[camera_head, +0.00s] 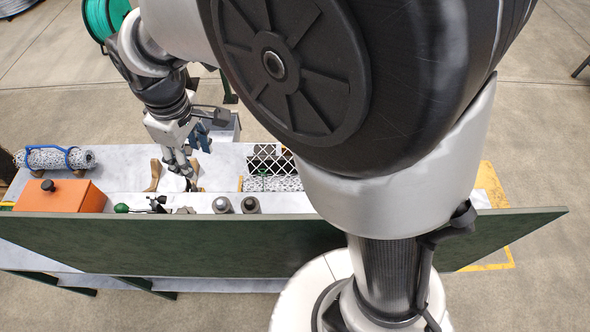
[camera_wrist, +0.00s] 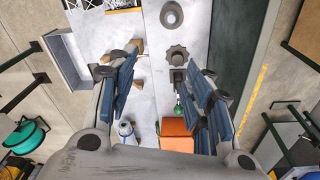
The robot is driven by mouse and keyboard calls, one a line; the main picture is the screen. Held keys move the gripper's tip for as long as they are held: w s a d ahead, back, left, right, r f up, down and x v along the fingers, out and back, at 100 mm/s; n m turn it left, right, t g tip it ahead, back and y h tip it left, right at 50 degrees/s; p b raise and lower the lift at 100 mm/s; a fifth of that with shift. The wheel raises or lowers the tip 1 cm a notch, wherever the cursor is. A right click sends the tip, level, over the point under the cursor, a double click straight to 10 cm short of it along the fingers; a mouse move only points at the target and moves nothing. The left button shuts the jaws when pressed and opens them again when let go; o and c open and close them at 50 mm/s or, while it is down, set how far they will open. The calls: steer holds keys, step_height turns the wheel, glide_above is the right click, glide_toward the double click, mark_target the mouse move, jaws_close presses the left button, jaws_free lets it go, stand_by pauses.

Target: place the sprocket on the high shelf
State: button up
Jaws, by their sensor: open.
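A grey toothed piece, which looks like the sprocket (camera_wrist: 176,55), lies on the pale ledge beside the dark green panel in the wrist view. In the head view it is a small grey shape (camera_head: 186,210), partly cut off by the panel's top edge. My gripper (camera_head: 190,176) hangs above the bench, behind that ledge. In the wrist view my gripper (camera_wrist: 167,82) is open, with nothing between its blue-padded fingers. The sprocket shows beyond the fingertips, apart from them. I cannot tell which surface is the high shelf.
An orange box (camera_head: 60,196), a green-knobbed black tool (camera_head: 122,208) and two grey round parts (camera_head: 222,205) share the ledge. The green panel (camera_head: 200,245) runs along its front. Wooden cradles (camera_head: 153,175) and rolled mesh (camera_head: 55,158) sit on the bench.

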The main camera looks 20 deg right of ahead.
steer(key=s+d+r+m+t, duration=0.2)
steer(key=s+d+r+m, duration=0.3)
steer(key=s+d+r, duration=0.45)
steer(key=s+d+f+m+t, duration=0.1)
steer(key=s+d+m, duration=0.3)
steer(key=s+d, duration=0.4)
steer(key=shift+s+d+f+m+t, duration=0.15)
steer(key=shift+s+f+m+t, duration=0.15)
steer(key=shift+s+f+m, duration=0.15)
steer(key=shift+s+r, duration=0.1)
steer(key=shift+s, duration=0.05)
